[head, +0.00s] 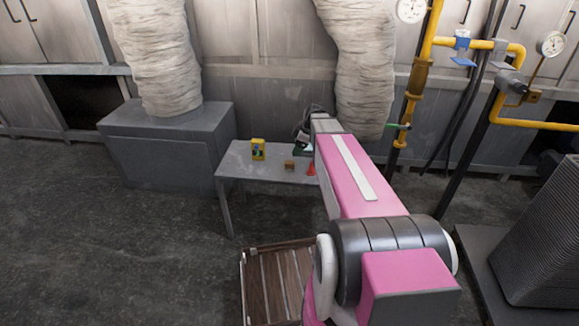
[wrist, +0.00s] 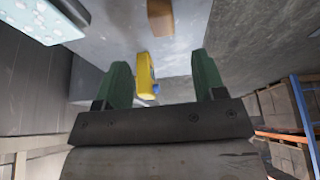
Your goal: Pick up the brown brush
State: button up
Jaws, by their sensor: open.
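A small brown block-like thing (head: 289,164) lies on the grey table (head: 236,168); it may be the brown brush, but no bristles can be made out. It also shows at the top of the wrist view (wrist: 160,17), beyond my fingers and cut by the frame edge. My gripper (wrist: 160,62) is open, its two green fingers apart with nothing held. In the head view my arm reaches over the right part of the table and largely hides the fingers.
A yellow thing (head: 258,149) with a blue part stands left of the brown one; it appears between my fingers in the wrist view (wrist: 146,72). A red thing (head: 311,169) is beside my arm. A wooden crate (head: 246,280) sits on the floor.

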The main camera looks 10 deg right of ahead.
aim_at(289, 162)
jog(key=x, duration=0.9)
jog(key=shift+s+f, duration=0.15)
jog(key=shift+f, duration=0.15)
jog(key=shift+c, duration=0.3)
jog(key=c, duration=1)
jog(key=shift+r, duration=0.1)
jog(key=shift+r, duration=0.4)
notch_tip(289, 162, up, 4)
jog(key=shift+s+a+f, duration=0.1)
jog(key=shift+f, duration=0.1)
jog(key=s+a+r, duration=0.1)
jog(key=a+r, duration=0.1)
jog(key=a, duration=0.1)
jog(key=s+a+r, duration=0.2)
jog(key=a, duration=0.1)
jog(key=s+a+r, duration=0.2)
jog(key=a, duration=0.2)
jog(key=shift+s+a+r, duration=0.1)
jog(key=shift+s+r, duration=0.1)
jog(key=shift+r, duration=0.05)
